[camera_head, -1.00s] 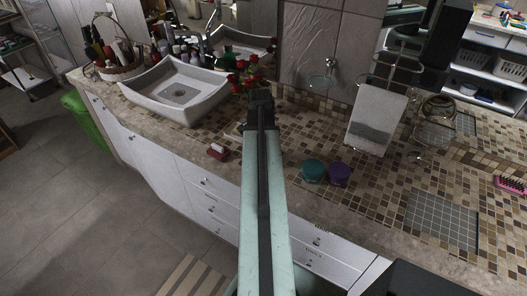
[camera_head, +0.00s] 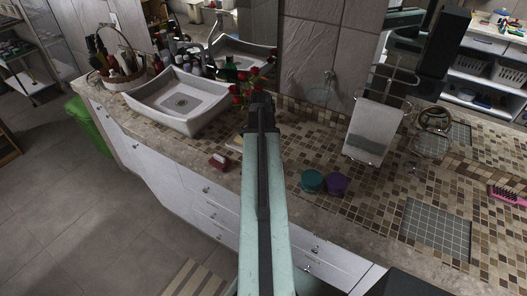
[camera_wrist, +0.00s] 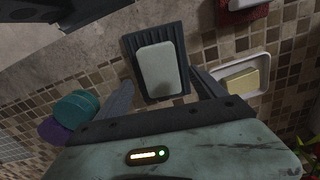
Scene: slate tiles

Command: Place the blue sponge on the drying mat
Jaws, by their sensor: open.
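A pale blue-grey block (camera_wrist: 160,69), probably the sponge, lies on a dark ribbed tray (camera_wrist: 136,44) in the wrist view. My gripper (camera_wrist: 161,78) is open, its fingers apart on either side of the block's near end. Whether they touch it cannot be told. In the head view my gripper (camera_head: 261,102) is above the counter, and my arm hides the block and tray. A grey gridded mat (camera_head: 437,231), possibly the drying mat, lies flat on the counter at the right.
A teal round container (camera_head: 312,181) and a purple one (camera_head: 337,183) stand right of my arm. A white dish with a yellow bar (camera_wrist: 237,82) is beside the tray. A towel stand (camera_head: 374,132) is behind.

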